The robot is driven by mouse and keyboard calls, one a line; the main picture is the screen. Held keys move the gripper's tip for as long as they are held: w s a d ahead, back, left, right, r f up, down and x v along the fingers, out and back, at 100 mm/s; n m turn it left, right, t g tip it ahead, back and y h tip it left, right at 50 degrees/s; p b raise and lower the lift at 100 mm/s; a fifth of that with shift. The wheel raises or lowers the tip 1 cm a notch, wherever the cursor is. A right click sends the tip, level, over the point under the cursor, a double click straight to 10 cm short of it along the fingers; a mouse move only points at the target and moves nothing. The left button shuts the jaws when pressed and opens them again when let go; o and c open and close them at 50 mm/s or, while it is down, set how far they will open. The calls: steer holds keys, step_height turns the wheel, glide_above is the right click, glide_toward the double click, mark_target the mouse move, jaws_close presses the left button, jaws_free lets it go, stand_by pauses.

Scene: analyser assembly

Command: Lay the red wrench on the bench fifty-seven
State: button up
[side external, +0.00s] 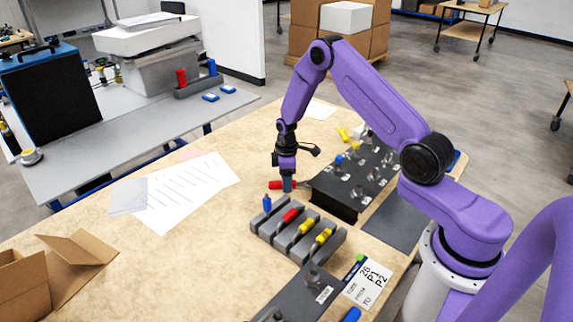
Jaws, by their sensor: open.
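My gripper (287,183) points down over the wooden table (90,222), open, beside a small red piece (274,184) that looks like a tool handle. The gripper's tip hides part of that piece, so I cannot tell whether they touch. Another red-handled piece (290,215) sits in a slot of the grey rack (331,243), between a blue one and yellow ones. A third red handle (181,77) stands in a holder on the grey bench (80,165) at the left. I cannot tell which is the wrench. No number fifty-seven is readable on any bench.
A black panel with knobs (345,196) stands just right of the gripper. Papers (187,190) and an open carton (75,262) lie at the left. A printed card (368,284) lies at the front right. The table is clear between papers and rack.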

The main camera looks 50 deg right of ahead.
step_height(320, 180, up, 17)
steer(key=s+a+r+n, duration=0.1)
steer(key=s+a+r, duration=0.15)
steer(key=a, duration=0.25)
steer(key=s+a+r, duration=0.2)
steer(key=s+a, duration=0.2)
steer(key=a, duration=0.1)
steer(key=s+a+r+n, duration=0.1)
steer(key=s+a+r, duration=0.15)
steer(key=s, duration=0.75)
steer(key=s+a+r+n, duration=0.15)
steer(key=s+a, duration=0.25)
steer(key=s, duration=0.5)
steer(key=s+d, duration=0.2)
steer(key=s, duration=0.8)
steer(key=shift+s, duration=0.25)
